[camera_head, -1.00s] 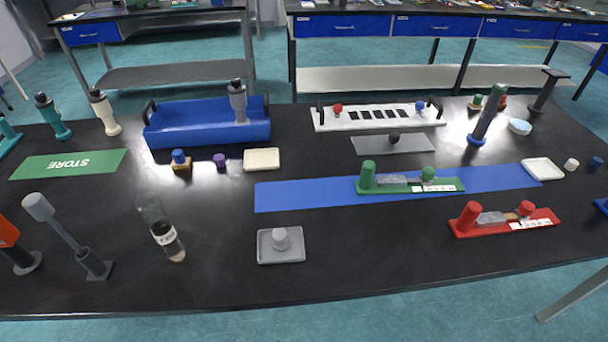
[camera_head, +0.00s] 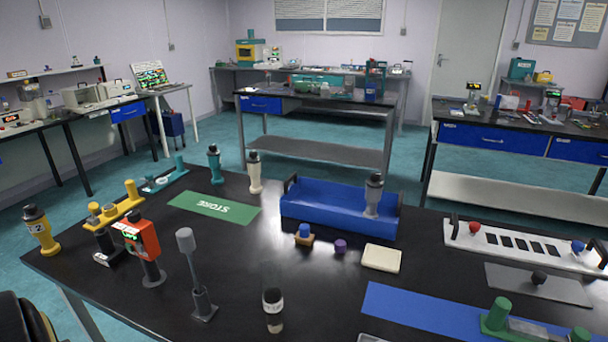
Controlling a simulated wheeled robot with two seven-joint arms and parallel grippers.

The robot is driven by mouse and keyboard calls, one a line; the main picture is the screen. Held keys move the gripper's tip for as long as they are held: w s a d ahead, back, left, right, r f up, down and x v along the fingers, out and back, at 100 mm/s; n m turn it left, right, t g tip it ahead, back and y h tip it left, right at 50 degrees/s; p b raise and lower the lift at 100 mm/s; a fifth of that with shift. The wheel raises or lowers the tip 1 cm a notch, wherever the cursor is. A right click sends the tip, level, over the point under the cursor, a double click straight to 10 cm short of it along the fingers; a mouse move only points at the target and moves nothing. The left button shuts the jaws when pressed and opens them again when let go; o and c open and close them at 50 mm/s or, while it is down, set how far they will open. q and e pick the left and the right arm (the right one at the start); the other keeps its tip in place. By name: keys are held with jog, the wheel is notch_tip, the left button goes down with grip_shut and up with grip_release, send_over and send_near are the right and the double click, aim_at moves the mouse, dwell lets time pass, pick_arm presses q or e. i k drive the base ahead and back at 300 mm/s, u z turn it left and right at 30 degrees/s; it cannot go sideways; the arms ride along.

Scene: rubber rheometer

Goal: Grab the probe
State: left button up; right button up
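I cannot tell for certain which item is the probe. One candidate is a red-orange handheld device (camera_head: 142,242) with a small lit display, upright on the left of the black table (camera_head: 235,300). Another is a grey rod with a pale cylindrical head (camera_head: 187,245), standing on a dark base to its right. Neither of my grippers is in view, and nothing shows being held.
A yellow bottle-like item (camera_head: 40,230) stands at the left edge, near a yellow stand (camera_head: 113,210). A blue tray (camera_head: 335,208) holds a grey bottle (camera_head: 373,197). The green STORE mat (camera_head: 213,208) is bare.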

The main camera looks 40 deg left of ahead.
aim_at(185, 238)
jog(key=k, duration=1.05)
jog(key=u, duration=0.8)
jog(key=i, duration=0.7)
jog(key=u, duration=1)
jog(key=k, duration=0.2)
jog(key=u, duration=0.95)
jog(key=k, duration=1.15)
jog(key=u, duration=0.9)
jog(key=i, duration=1.4)
jog(key=z, duration=1.4)
jog(key=i, duration=1.05)
jog(key=z, duration=1.2)
